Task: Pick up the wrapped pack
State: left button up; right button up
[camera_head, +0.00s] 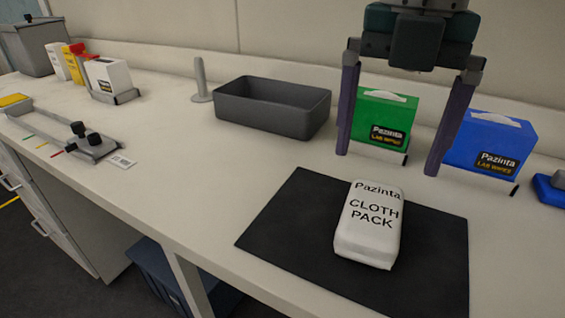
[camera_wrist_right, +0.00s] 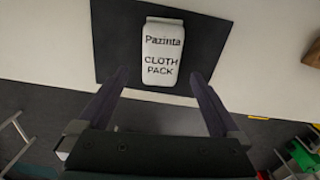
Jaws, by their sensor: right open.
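The wrapped pack (camera_head: 369,225) is a white block lettered "Pazinta CLOTH PACK". It lies flat on a dark mat (camera_head: 285,218) on the bench. My right gripper (camera_head: 388,165) is open and empty, its fingers pointing down above and behind the pack in the head view. In the right wrist view the pack (camera_wrist_right: 160,55) lies ahead of the gap between the two fingertips (camera_wrist_right: 158,75), and nothing is between the fingers. My left gripper is not in view.
A green wipes box (camera_head: 385,118) and a blue wipes box (camera_head: 490,143) stand behind the mat. A grey open bin (camera_head: 272,106) is at the back centre. A grey post (camera_head: 200,80) stands left of it.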

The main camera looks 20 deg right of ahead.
aim_at(375, 206)
notch_tip(375, 206, down, 9)
jog(key=shift+s+f, duration=0.15)
jog(key=c, duration=1.2)
